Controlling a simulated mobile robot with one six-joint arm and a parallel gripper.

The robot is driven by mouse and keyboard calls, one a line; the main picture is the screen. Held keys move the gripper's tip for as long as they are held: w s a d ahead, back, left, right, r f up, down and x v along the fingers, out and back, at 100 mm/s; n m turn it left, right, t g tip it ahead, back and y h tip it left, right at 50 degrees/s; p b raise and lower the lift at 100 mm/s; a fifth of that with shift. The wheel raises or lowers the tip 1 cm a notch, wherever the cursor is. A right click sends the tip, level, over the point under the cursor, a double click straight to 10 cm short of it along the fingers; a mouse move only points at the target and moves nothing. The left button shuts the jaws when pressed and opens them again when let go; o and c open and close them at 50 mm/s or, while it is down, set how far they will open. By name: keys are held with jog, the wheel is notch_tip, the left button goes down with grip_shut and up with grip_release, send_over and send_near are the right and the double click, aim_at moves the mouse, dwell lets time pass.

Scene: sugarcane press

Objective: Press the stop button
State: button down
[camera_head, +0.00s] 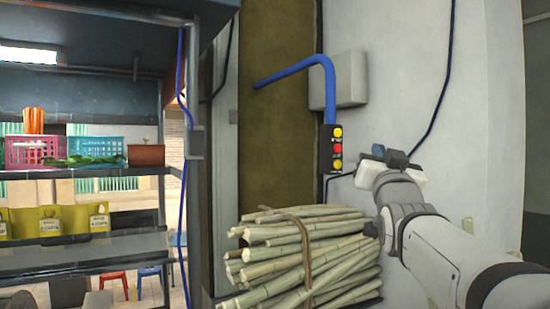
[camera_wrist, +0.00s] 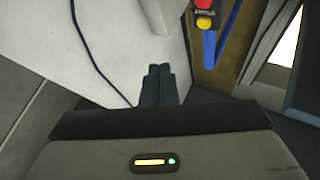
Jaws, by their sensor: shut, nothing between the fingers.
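A dark control box (camera_head: 325,158) hangs on the end of a blue pipe, with a red button (camera_head: 337,148) between two yellow buttons. The labels are too small to read in the head view. My gripper (camera_head: 384,153) is to the right of the box, apart from it, at about the height of the buttons. In the wrist view its two dark fingers (camera_wrist: 159,70) are together with nothing between them. That view shows the red button (camera_wrist: 203,3) cut by the top edge and a yellow button (camera_wrist: 204,22) beside a START label, right of the fingertips.
A tied bundle of cane (camera_head: 300,262) stands below the box. A blue pipe (camera_head: 329,95) bends down to the box in front of a grey wall box (camera_head: 352,80). A dark cable runs down the white wall at right. Shelves with baskets (camera_head: 95,148) stand at left.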

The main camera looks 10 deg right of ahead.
aim_at(338, 149)
jog(key=shift+r, duration=0.1)
jog(key=w+a+p, duration=0.3)
jog(key=w, duration=0.5)
jog(key=shift+a+p, duration=0.15)
jog(key=shift+p, duration=0.25)
jog(key=shift+w+a, duration=0.1)
jog(key=shift+w, duration=0.1)
dwell(1.8)
jog(key=shift+w+a+b, duration=0.1)
jog(key=shift+w+b, duration=0.1)
jog(key=shift+b, duration=0.15)
